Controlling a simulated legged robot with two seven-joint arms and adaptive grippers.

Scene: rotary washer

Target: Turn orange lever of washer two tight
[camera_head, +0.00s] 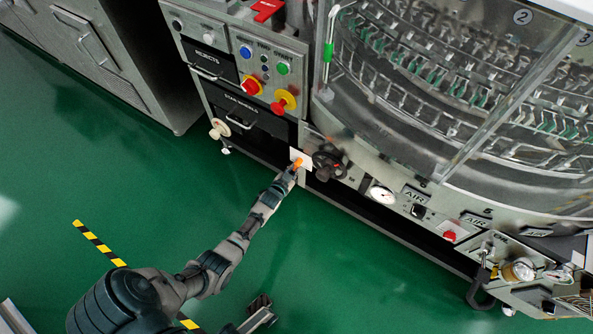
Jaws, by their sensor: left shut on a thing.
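The orange lever (298,162) is small and sits in front of a white plate (302,154) on the lower front of the steel washer machine. My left arm reaches up from the bottom left, and my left gripper (291,171) is shut on the lever. The gripper covers part of the lever, so its exact angle is hard to read. My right gripper (262,309) shows small at the bottom edge, over the green floor and away from the machine. Its fingers are too unclear to read.
A black handwheel (329,162) sits just right of the lever. A pale knob (219,129) sticks out to the left. Red buttons on yellow bases (284,101) are above. A gauge (382,194) and a red button (449,235) lie rightward. The green floor (380,285) is open.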

